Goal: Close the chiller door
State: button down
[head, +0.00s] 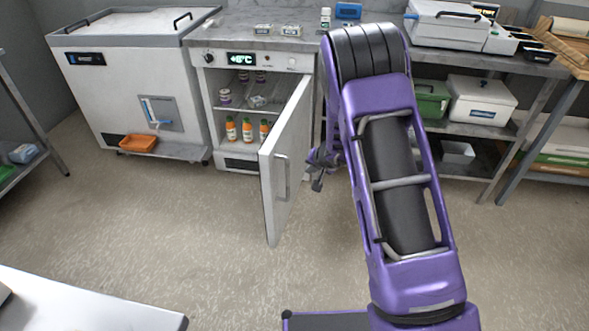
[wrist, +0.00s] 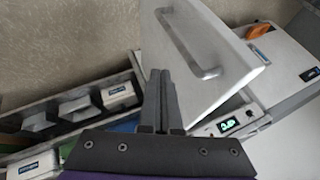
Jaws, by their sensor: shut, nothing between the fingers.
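The chiller (head: 240,62) is a white cabinet under the counter, with a lit display on its top panel. Its door (head: 284,165) stands wide open, swung out toward me, with a bar handle on its outer face. Orange bottles (head: 247,130) and small jars show inside. My gripper (head: 317,183) is just right of the door, on its outer side, partly hidden behind my arm. In the wrist view my gripper's fingers (wrist: 159,78) are together and empty, with the door (wrist: 205,55) and its handle just beyond. I cannot tell whether they touch the door.
A large white chest unit (head: 130,85) with an orange tray (head: 138,143) stands left of the chiller. Shelves with a green box (head: 431,100) and a white box (head: 482,100) stand to the right. A white table corner (head: 80,305) is at the front left. The floor before the door is clear.

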jog(key=w+a+f+p, duration=0.1)
jog(key=w+a+f, duration=0.3)
jog(key=w, duration=0.1)
jog(key=shift+a+f+p, duration=0.2)
jog(key=shift+a+p, duration=0.1)
jog(key=shift+a, duration=0.1)
jog(key=shift+a, duration=0.15)
